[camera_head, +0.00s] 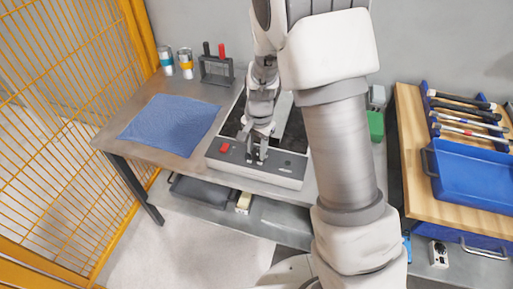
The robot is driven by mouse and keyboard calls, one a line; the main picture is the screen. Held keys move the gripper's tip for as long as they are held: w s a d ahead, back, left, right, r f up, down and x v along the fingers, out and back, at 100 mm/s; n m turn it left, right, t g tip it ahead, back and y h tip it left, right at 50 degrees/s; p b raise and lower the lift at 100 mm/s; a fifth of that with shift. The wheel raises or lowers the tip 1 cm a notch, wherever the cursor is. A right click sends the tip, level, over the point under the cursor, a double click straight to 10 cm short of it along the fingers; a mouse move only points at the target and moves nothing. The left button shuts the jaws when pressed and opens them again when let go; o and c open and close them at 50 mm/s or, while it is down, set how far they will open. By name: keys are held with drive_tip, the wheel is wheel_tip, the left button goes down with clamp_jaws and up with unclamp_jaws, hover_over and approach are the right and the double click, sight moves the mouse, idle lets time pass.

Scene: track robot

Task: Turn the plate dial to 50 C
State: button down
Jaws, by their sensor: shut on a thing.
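The hot plate unit (292,182) stands on the grey table, with a light front panel and a dark top. A red switch (225,148) sits at the left of its panel. My gripper (257,155) points down at the middle of the panel, shut on what appears to be the plate dial. The fingers hide most of the dial, and its marks and setting cannot be read. My arm covers part of the unit's dark top.
A blue cloth (172,125) lies to the left. Two small cans (185,63) and a dark rack (215,72) stand behind it. A green box (375,125) is right of my arm. A blue tray (475,178) is on the wooden bench. An orange mesh fence (65,120) borders the left.

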drive_tip(key=c, duration=0.5)
unclamp_jaws()
drive_tip(key=r+p, duration=0.1)
drive_tip(key=r, duration=0.4)
drive_tip(key=r+p, duration=0.1)
drive_tip(key=r, duration=1.1)
drive_tip(key=shift+s+d+r+p, duration=0.2)
drive_tip(key=shift+s+d+p, duration=0.1)
drive_tip(key=shift+d+p, duration=0.1)
drive_tip(key=shift+r, duration=0.1)
drive_tip(key=s+d+r+n+t, duration=0.1)
drive_tip(key=s+d+r+n, duration=0.1)
drive_tip(key=s+r, duration=0.2)
drive_tip(key=s+d+r+n+t+p, duration=0.1)
drive_tip(key=s+d+r+n+t, duration=0.1)
drive_tip(key=s+r, duration=0.3)
drive_tip(key=s+d+r+n+t+p, duration=0.1)
drive_tip(key=s+d+r+n+t, duration=0.1)
drive_tip(key=s, duration=0.9)
drive_tip(key=shift+s+d+r+n, duration=0.15)
drive_tip(key=shift+d+r+n, duration=0.85)
drive_tip(key=shift+r, duration=0.3)
